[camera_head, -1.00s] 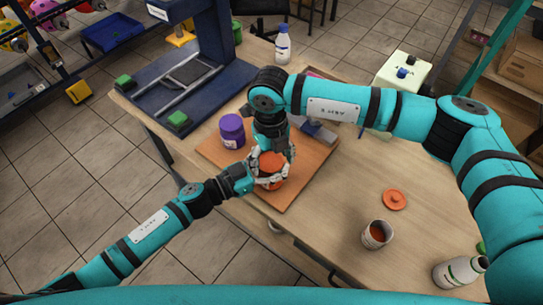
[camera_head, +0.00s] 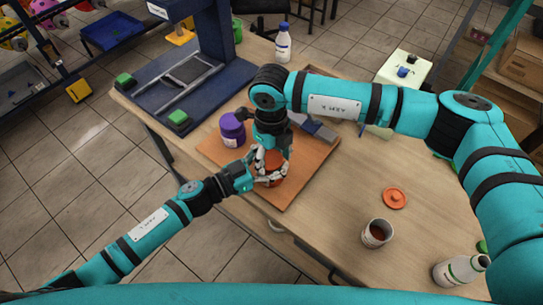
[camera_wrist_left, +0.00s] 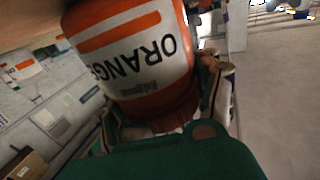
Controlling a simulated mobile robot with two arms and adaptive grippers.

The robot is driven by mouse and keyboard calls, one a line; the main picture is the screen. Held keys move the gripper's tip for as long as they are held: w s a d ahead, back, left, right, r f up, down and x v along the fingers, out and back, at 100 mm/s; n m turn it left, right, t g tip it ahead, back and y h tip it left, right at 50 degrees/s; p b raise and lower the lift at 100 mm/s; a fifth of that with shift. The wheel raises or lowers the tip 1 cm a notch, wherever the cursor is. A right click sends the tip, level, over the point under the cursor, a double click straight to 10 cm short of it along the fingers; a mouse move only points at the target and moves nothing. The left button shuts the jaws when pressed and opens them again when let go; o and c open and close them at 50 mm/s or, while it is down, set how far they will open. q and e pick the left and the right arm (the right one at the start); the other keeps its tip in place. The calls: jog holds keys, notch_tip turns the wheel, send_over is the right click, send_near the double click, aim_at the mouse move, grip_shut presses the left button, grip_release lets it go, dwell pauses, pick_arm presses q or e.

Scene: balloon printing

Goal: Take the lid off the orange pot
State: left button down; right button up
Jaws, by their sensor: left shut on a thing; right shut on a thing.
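The orange pot (camera_head: 273,181) stands on the brown board near the table's front edge, largely covered by my grippers in the head view. In the left wrist view the pot (camera_wrist_left: 135,50) fills the upper middle, its white label reading ORANGE upside down. My left gripper (camera_head: 260,178) comes in from the left and is shut around the pot's side. My right gripper (camera_head: 271,160) points down from above and is shut at the pot's top. The lid is mostly hidden by its fingers, and I cannot tell whether it is apart from the pot.
A purple pot (camera_head: 232,130) stands on the board (camera_head: 295,190), close left of my right gripper. At right are a loose orange lid (camera_head: 395,198), an open cup (camera_head: 377,233) and a white bottle (camera_head: 459,271). A blue press (camera_head: 200,95) stands behind. The table's right-middle is mostly clear.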

pick_arm(q)
jog(key=shift+s+d+f, duration=0.2)
jog(key=shift+s, duration=0.05)
pick_arm(e)
jog(key=o, duration=1.3)
jog(key=shift+a, duration=0.15)
jog(key=shift+r, duration=0.1)
jog(key=shift+a+r, duration=0.1)
jog(key=shift+r, duration=0.05)
notch_tip(320, 180, up, 4)
jog(key=shift+r, duration=0.15)
pick_arm(q)
jog(key=c, duration=0.9)
grip_release()
jog(key=o, duration=0.8)
jog(key=shift+w+r, duration=0.1)
jog(key=shift+w, duration=0.05)
pick_arm(e)
jog(key=shift+w+d, duration=0.1)
jog(key=shift+d, duration=0.1)
pick_arm(q)
jog(key=shift+a, duration=0.1)
